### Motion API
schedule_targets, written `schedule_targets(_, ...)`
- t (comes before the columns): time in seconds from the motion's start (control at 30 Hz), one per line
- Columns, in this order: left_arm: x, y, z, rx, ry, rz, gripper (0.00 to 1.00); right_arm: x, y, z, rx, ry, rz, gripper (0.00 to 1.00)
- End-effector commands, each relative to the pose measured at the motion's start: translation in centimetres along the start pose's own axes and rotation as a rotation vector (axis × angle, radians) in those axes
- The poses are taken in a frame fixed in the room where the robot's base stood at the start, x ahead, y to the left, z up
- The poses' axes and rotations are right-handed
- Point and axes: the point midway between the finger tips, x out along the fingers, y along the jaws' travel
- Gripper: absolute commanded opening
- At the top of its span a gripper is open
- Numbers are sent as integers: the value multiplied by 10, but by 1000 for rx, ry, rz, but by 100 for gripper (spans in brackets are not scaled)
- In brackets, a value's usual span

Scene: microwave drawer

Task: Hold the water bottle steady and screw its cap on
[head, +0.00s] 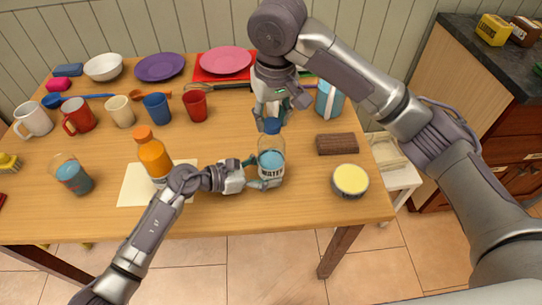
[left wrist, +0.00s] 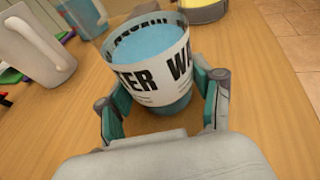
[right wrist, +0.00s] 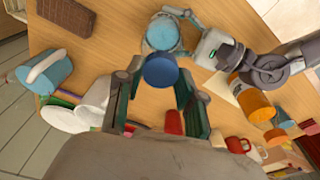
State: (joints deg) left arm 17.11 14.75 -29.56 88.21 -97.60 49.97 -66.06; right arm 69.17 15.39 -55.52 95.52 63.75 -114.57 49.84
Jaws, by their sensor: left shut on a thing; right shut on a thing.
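The clear water bottle (head: 271,163), with a white label and blue water, stands upright near the table's front edge. My left gripper (head: 259,172) is shut around its lower body. In the left wrist view, the fingers (left wrist: 161,105) flank the labelled bottle (left wrist: 155,72). The blue cap (head: 271,126) is at the tips of my right gripper (head: 270,116), which points down from above and is shut on it. In the right wrist view, the cap (right wrist: 161,71) overlaps the near side of the bottle top (right wrist: 162,35). I cannot tell whether cap and bottle touch.
An orange bottle (head: 153,155) stands left on a paper sheet (head: 133,188). A brown block (head: 337,144) and a yellow-topped tin (head: 350,181) lie right. A light-blue object (head: 328,100) stands behind. Several mugs and plates fill the back and left. The front strip is clear.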

Motion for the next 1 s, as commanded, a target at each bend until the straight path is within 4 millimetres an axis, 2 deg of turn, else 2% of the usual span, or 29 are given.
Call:
schedule_targets(0.1, 0, 0, -1, -5, 2, 1, 3, 0, -2, 1, 157, -3, 19, 0)
schedule_targets(0.37, 0, 1, -1, -5, 1, 2, 3, 0, -2, 1, 352, -5, 43, 0)
schedule_targets(0.6, 0, 1, -1, -5, 1, 3, 3, 0, -1, 1, 639, -7, 81, 0)
schedule_targets(0.77, 0, 1, -1, -5, 1, 3, 3, 0, -1, 1, 741, -6, 94, 0)
schedule_targets(1.0, 0, 1, -1, -5, 1, 4, 3, 0, 0, 1, 1034, -7, 133, 0)
